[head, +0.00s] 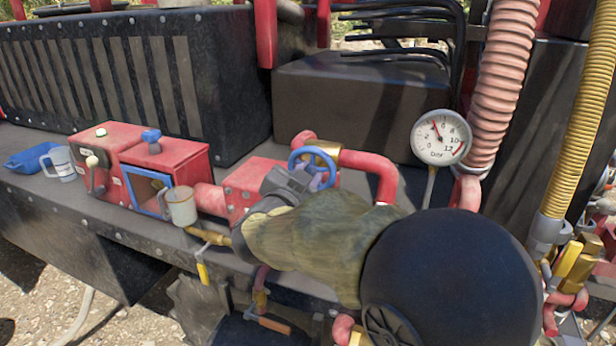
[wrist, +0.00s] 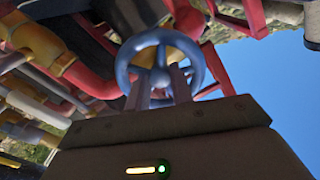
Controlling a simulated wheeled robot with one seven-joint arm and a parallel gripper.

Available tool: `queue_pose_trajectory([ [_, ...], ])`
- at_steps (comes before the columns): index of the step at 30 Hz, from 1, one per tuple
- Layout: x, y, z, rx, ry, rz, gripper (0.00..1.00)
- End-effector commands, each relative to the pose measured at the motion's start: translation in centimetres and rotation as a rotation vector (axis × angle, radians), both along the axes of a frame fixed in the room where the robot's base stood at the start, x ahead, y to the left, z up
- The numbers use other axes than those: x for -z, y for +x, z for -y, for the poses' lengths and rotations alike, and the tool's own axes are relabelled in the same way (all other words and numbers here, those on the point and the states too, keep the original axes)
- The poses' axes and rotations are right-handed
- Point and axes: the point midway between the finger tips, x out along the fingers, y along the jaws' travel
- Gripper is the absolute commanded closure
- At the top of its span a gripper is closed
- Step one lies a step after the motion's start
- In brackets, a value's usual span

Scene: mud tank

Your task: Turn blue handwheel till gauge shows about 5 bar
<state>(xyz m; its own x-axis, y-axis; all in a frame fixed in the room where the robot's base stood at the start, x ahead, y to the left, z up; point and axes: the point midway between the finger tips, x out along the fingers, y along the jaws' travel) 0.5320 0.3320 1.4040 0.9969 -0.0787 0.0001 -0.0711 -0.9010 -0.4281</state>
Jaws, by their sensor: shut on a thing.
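The blue handwheel (head: 306,152) stands on the red pipework at the middle of the head view. In the wrist view, the handwheel (wrist: 160,58) faces me, with its ring and hub in plain sight. My gripper (head: 300,181) is at the wheel's near side and shut on it. In the wrist view, the two fingers of my gripper (wrist: 160,84) reach up to the lower part of the wheel. The exact contact is partly hidden. The round white gauge (head: 441,137) stands right of the wheel; its needle points up and slightly left, seemingly between 4 and 6, though the numbers are small.
A red box with a blue-framed opening (head: 165,160), a grey mug (head: 181,206), another mug (head: 60,164) and a blue tray (head: 30,157) stand on the ledge to the left. A red pipe (head: 375,165) runs behind the wheel. A ribbed pink hose (head: 500,80) rises right of the gauge.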

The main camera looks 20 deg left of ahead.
Motion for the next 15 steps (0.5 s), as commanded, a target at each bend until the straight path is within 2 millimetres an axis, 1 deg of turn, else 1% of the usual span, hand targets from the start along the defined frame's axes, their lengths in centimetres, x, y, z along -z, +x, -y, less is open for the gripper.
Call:
queue_pose_trajectory([
  [4,0.00,-0.01,-0.01,0.000,-0.001,-0.001,1.00],
  [5,0.00,-0.01,-0.01,0.000,-0.001,-0.001,0.73],
  [6,0.00,-0.01,-0.01,0.000,-0.001,-0.001,0.68],
  [15,0.02,-0.10,-0.03,-0.001,-0.001,-0.001,0.68],
])
